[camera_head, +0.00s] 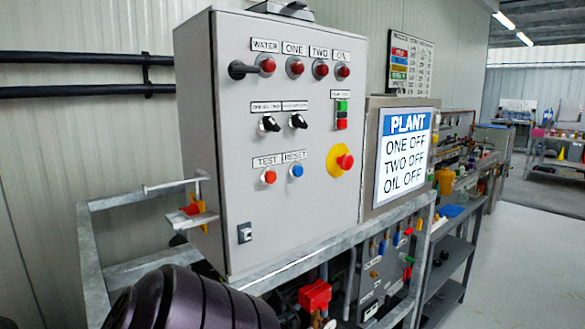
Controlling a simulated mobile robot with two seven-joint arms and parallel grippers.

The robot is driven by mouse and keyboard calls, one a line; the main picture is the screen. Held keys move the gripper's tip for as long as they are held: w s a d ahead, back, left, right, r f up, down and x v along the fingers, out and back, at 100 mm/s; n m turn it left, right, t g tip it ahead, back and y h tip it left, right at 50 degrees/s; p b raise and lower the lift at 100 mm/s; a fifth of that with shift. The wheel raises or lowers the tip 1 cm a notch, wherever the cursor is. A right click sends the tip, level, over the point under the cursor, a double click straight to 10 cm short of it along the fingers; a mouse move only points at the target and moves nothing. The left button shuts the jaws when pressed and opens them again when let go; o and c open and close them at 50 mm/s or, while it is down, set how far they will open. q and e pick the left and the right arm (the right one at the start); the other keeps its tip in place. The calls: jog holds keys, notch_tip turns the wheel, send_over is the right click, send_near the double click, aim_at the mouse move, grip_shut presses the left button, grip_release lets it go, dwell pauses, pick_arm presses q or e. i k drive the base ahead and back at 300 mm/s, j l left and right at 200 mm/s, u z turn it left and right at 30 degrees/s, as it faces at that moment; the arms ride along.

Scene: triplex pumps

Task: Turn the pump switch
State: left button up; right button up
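A grey control cabinet (225,150) stands in the middle left, its front facing me. Two black rotary switches with pale pointers sit mid-panel: a left switch (269,124) and a right switch (298,121). Both pointers look tilted. The small labels above them are too blurred to read surely, so I cannot tell which is the pump switch. Neither of my grippers shows in this view.
Lamps ONE (295,67), TWO (320,68) and OIL (342,71) line the top. A red emergency button (345,162) on yellow sits lower right. The display (403,152) reads ONE OFF, TWO OFF, OIL OFF. A metal frame rail (300,267) runs below. Open floor (525,270) lies right.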

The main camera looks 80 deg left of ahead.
aim_at(269, 123)
jog(key=k+l+u, duration=0.1)
jog(key=u, duration=1.3)
jog(key=k+u, duration=0.1)
jog(key=u, duration=0.25)
jog(key=k+j+u, duration=0.1)
jog(key=u, duration=0.3)
jog(key=j+z, duration=0.15)
jog(key=j, duration=0.2)
